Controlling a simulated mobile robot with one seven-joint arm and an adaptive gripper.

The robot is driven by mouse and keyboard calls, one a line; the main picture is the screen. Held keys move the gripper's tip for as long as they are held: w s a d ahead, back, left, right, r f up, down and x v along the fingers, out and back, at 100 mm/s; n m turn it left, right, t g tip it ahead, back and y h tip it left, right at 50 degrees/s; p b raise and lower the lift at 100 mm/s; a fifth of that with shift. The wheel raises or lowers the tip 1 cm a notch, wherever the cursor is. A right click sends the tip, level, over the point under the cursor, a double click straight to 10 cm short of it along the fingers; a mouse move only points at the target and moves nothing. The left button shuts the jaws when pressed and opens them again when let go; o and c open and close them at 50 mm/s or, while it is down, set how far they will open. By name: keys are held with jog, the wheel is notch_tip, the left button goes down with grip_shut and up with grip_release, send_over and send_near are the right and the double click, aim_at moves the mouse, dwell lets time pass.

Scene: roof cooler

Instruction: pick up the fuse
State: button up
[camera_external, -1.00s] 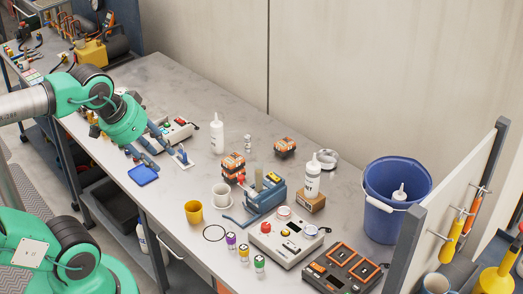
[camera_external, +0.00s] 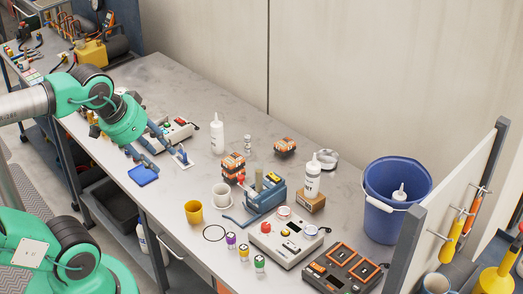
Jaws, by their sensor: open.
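I cannot tell for sure which object is the fuse. A small clear-and-silver upright piece (camera_external: 248,143) stands behind the white bottle's right side. Small cylinders with purple (camera_external: 231,240), yellow (camera_external: 243,252) and green (camera_external: 260,263) tops stand near the front edge. My gripper (camera_external: 163,157) hangs below the green wrist at the left part of the bench. Its fingers are spread, pointing down and right, with nothing visible held between them. A small white plate (camera_external: 184,165) lies by the right fingertip. Contact there is too small to tell.
A blue pad (camera_external: 143,175) lies just below my gripper. A control box (camera_external: 180,130) stands behind it, a white bottle (camera_external: 217,135) to the right. Cups, a blue device (camera_external: 265,195), control boxes and a blue bucket (camera_external: 392,205) crowd the right.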

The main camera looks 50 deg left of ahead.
jog(key=shift+r, duration=0.1)
jog(key=w+a+r+n+g+p, duration=0.1)
jog(key=w+a+r, duration=0.1)
jog(key=w, duration=0.7)
jog(key=w+a+r+n+g+p, duration=0.1)
jog(key=w+a+r, duration=0.15)
jog(key=w, duration=0.55)
jog(key=w+a+f+n+g+p, duration=0.1)
jog(key=w+a+f, duration=0.15)
jog(key=w, duration=0.55)
jog(key=w+a+f+n+p, duration=0.1)
jog(key=w+a, duration=0.2)
jog(key=w, duration=0.6)
jog(key=w+a+f+n+g+p, duration=0.1)
jog(key=w+a+f+n+p, duration=0.1)
jog(key=w+a+f, duration=0.75)
jog(key=w+a+f+p, duration=0.1)
jog(key=w+a+f, duration=0.3)
jog(key=f, duration=0.5)
jog(key=w+a+f+n+g+p, duration=0.1)
jog(key=w+a+f, duration=0.2)
jog(key=w+f, duration=0.4)
notch_tip(320, 180, down, 3)
jog(key=shift+a+r+n+g, duration=0.1)
jog(key=shift+a+n+g, duration=0.2)
jog(key=shift+a, duration=0.1)
